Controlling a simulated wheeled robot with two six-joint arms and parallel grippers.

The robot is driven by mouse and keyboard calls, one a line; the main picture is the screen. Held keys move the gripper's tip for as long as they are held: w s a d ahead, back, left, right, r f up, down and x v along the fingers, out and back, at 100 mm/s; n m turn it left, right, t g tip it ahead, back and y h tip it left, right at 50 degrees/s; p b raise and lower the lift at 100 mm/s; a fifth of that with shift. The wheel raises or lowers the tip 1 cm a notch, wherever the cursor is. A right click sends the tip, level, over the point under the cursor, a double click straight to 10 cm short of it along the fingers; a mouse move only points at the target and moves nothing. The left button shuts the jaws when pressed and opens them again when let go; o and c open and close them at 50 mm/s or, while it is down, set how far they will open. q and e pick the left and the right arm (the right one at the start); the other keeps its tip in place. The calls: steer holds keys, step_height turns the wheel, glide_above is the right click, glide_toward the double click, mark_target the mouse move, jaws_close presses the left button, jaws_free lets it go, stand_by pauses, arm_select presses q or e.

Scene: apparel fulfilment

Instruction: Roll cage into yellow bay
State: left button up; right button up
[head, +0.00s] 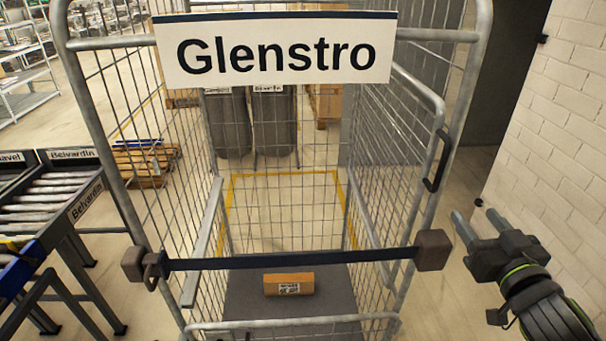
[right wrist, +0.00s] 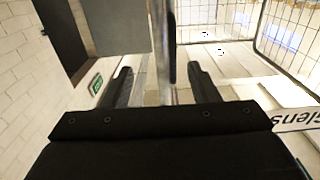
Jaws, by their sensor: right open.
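The roll cage (head: 480,90) stands straight ahead in the head view, a grey wire frame with a "Glenstro" sign (head: 276,48). A dark strap (head: 290,260) crosses its front between two dark blocks. A brown box (head: 289,284) lies on its dark base. The yellow bay outline (head: 287,173) shows on the floor through the mesh, beyond the cage. My right gripper (head: 472,222) is open, right of the cage's right post and apart from it in the head view. In the right wrist view, a grey post (right wrist: 162,45) shows between the open fingers (right wrist: 161,82). My left gripper is not in view.
Roller conveyors labelled "Belvardin" (head: 70,154) stand close on the left. A white brick wall (head: 560,120) bounds the right. Stacked pallets (head: 142,160) and dark upright containers (head: 273,122) stand behind the cage. Floor inside the yellow outline looks clear.

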steer(key=w, duration=0.1)
steer(key=b, duration=0.4)
glide_toward(445, 177)
steer(key=w, duration=0.7)
steer(key=shift+w, duration=0.25)
steer(key=shift+w+p, duration=0.35)
steer(key=shift+w, duration=0.95)
